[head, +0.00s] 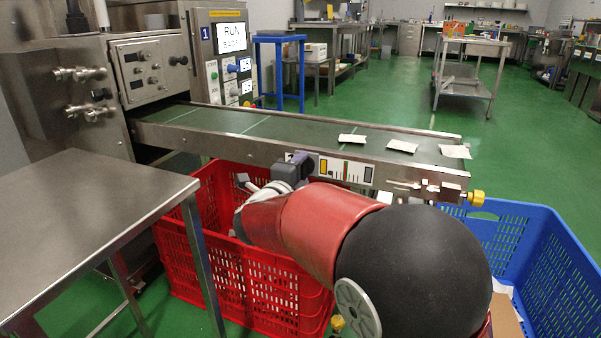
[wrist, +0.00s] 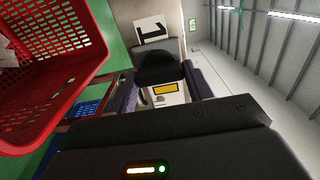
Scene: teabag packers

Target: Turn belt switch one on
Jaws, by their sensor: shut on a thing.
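Belt switch one shows in the wrist view as a black knob (wrist: 158,64) on a pale plate with a yellow label. A white sign with a black 1 (wrist: 153,30) is beside it. My gripper (wrist: 160,82) has a dark finger on each side of the knob and is shut on it. In the head view my gripper (head: 298,165) is at the near side of the conveyor belt, left of a white panel (head: 346,170) with coloured marks. My fingers and arm hide the switch there, and I cannot tell its setting.
Several white packets lie on the green conveyor belt (head: 290,128). A red crate (head: 262,275) stands below my arm, a blue crate (head: 565,265) at right. A steel table (head: 90,215) is at left. The machine screen (head: 231,36) reads RUN.

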